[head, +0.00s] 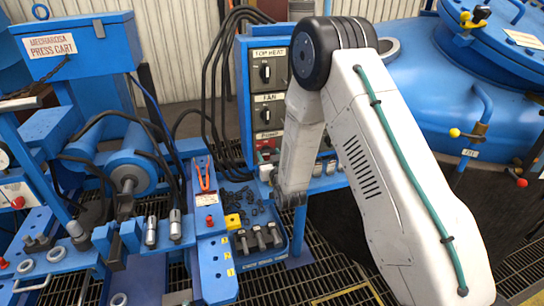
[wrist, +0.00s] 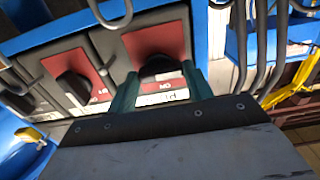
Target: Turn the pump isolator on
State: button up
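The pump isolator is a dark rotary knob (wrist: 156,66) on a red plate (wrist: 150,40) in the wrist view, with a white label below it. In the head view its red plate (head: 266,144) shows under the PUMP label, partly hidden by my arm. My gripper (wrist: 160,82) has two teal fingers, apart, one on each side of the knob. They appear open with a little room beside the knob; contact is not clear. In the head view my gripper (head: 268,172) is at the panel's lower part, small and partly hidden.
A second red-plated dark knob (wrist: 72,88) sits beside it in the wrist view. The TOP HEAT (head: 266,72) and FAN (head: 267,113) switches are above. Black cables (head: 222,75) hang left of the panel. A blue tool tray (head: 262,245) lies below, a blue furnace vessel (head: 440,90) at right.

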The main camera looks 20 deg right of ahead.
jog(key=shift+d, duration=0.25)
jog(key=shift+a, duration=0.1)
jog(key=shift+m, duration=0.3)
jog(key=m, duration=0.2)
jog(key=shift+m, duration=0.3)
jog(key=m, duration=0.5)
jog(key=shift+m, duration=0.3)
jog(key=m, duration=0.4)
jog(key=shift+a, duration=0.1)
jog(key=m, duration=0.5)
